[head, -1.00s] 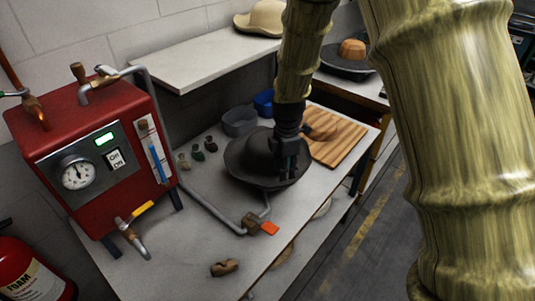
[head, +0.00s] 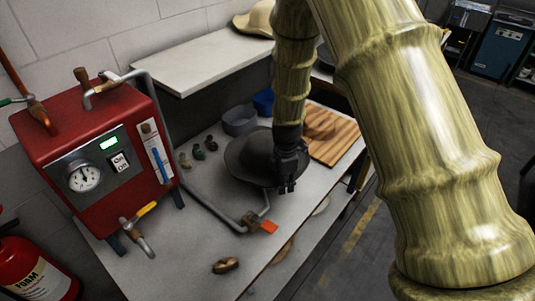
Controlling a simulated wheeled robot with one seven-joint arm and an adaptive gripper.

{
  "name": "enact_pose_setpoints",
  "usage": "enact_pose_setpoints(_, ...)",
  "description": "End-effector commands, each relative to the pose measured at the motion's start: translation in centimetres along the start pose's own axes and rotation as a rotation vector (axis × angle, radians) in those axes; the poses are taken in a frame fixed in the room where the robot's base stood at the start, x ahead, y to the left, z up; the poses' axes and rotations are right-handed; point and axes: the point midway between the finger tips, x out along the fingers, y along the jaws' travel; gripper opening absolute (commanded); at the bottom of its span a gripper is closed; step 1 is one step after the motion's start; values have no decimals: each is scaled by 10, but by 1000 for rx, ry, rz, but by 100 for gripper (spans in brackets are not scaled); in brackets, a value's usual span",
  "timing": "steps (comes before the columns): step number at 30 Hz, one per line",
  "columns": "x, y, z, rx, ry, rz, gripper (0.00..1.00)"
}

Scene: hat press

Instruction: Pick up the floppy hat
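A dark grey hat (head: 248,158) with a wide brim lies crown up on the workbench, in the middle of the head view. My gripper (head: 287,187) is in front of its right side and hides part of the crown and brim. The fingers point down near the right front brim edge. I cannot tell whether they touch the brim or how far apart they are. A beige wide-brimmed hat (head: 257,18) lies on the wall shelf at the back, partly hidden by my arm.
A red steam machine (head: 95,160) stands at the left of the workbench (head: 195,245), its pipe running beside the dark hat. A wooden board (head: 335,140) lies behind right. Small bowls (head: 238,120) and a brown piece (head: 226,265) are on the bench. A shelf (head: 185,65) overhangs the back.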

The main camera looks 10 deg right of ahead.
Motion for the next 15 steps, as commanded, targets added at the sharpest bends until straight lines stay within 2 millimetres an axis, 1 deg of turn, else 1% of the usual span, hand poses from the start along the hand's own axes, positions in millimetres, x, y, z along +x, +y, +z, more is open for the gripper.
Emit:
enact_pose_setpoints(8, 1, 0, 0, 0, 0, 0, 34)
enact_pose_setpoints(9, 1, 0, 0, 0, 0, 0, 27)
enact_pose_setpoints(13, 1, 0, 0, 0, 0, 0, 3)
enact_pose_setpoints(14, 1, 0, 0, 0, 0, 0, 0)
enact_pose_setpoints(15, 1, 0, 0, 0, 0, 0, 0)
